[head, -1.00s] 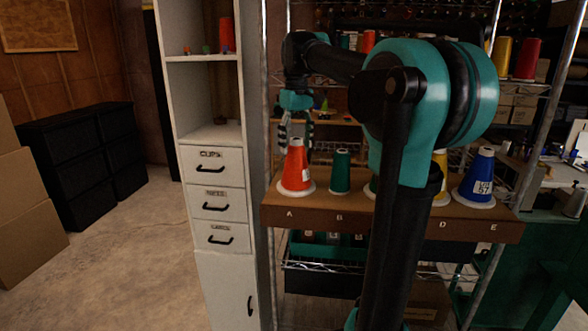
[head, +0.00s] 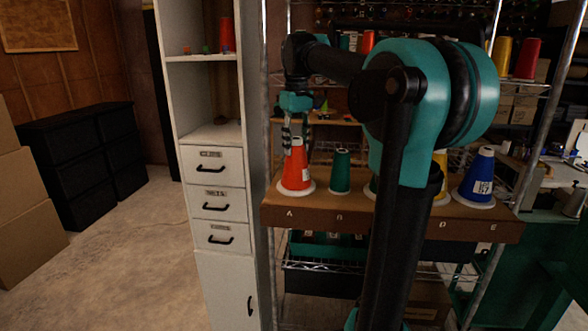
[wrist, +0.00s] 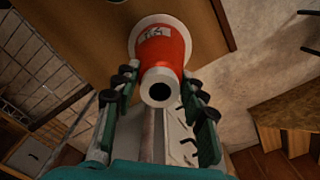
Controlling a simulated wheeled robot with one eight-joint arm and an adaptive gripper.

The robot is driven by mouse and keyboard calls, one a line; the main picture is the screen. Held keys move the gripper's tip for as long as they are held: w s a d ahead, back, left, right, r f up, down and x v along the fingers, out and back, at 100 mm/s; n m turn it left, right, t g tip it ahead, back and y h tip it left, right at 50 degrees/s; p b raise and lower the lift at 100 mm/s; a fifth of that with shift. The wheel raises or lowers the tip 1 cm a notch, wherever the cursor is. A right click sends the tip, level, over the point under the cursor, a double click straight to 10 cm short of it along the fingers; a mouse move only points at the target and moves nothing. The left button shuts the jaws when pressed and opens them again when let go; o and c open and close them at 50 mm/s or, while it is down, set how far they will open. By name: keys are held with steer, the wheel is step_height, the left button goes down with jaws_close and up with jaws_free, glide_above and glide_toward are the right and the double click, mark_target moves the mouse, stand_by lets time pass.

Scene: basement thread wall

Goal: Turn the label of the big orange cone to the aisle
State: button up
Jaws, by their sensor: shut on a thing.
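The big orange cone (head: 298,170) stands upright on a white base at the left end of the brown shelf board, above letter A. My gripper (head: 297,140) comes down from above, its fingers on either side of the cone's narrow top, shut on it. In the wrist view the cone (wrist: 165,52) sits between my fingers (wrist: 160,92), its open tip toward the camera. Its white label (wrist: 155,32) shows there, on the side away from my palm. In the head view only a small pale patch shows at the cone's right edge.
A small green cone (head: 340,172) stands close to the right, above B. A blue cone (head: 480,178) stands at E; a yellow one (head: 440,170) is partly behind my arm. A white drawer cabinet (head: 215,200) is to the left, past the metal rack post (head: 266,150).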

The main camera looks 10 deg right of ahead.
steer(key=shift+r, duration=0.15)
steer(key=m, duration=1)
steer(key=shift+m, duration=0.3)
steer(key=m, duration=0.4)
steer(key=shift+f, duration=0.2)
steer(key=o, duration=1.2)
steer(key=shift+c, duration=0.2)
